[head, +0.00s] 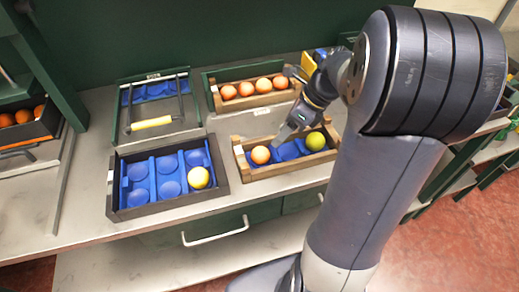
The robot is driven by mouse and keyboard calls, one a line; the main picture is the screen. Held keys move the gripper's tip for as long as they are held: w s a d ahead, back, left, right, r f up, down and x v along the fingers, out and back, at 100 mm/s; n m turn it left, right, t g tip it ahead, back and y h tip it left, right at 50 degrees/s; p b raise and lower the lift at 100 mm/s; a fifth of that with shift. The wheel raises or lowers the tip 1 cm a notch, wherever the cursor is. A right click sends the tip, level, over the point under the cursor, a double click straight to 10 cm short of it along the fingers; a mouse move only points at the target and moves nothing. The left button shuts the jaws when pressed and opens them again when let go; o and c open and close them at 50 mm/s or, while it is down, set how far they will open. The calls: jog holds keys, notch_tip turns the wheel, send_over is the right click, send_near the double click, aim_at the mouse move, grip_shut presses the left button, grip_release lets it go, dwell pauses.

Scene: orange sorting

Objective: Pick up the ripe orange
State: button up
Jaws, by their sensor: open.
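A ripe orange-coloured fruit (260,155) sits at the left end of a wooden crate (290,168) with a blue insert. A yellow-green fruit (315,141) sits at the right end of that crate. Several more ripe oranges (246,89) stand in a row in a second wooden crate (225,105) behind. My gripper (280,138) is open above the front wooden crate, just right of its ripe orange and apart from the yellow-green fruit. Nothing shows between the jaws, though the view of them is small.
A dark tray (115,190) with blue cups stands left, holding one pale yellow fruit (199,177); its other cups are empty. Behind it is a dark frame with a yellow-handled bar (151,124). A bin at far left holds oranges (24,116). The bare counter (95,150) shows around the trays.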

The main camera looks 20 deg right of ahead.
aim_at(265, 149)
jog(key=x, duration=0.3)
jog(key=shift+a+f, duration=0.1)
jog(key=x, duration=0.4)
jog(key=shift+a, duration=0.4)
jog(key=shift+w+a+f, duration=0.1)
jog(key=shift+a+f, duration=0.15)
jog(key=shift+f, duration=0.15)
jog(key=shift+c, duration=0.5)
jog(key=c, duration=0.7)
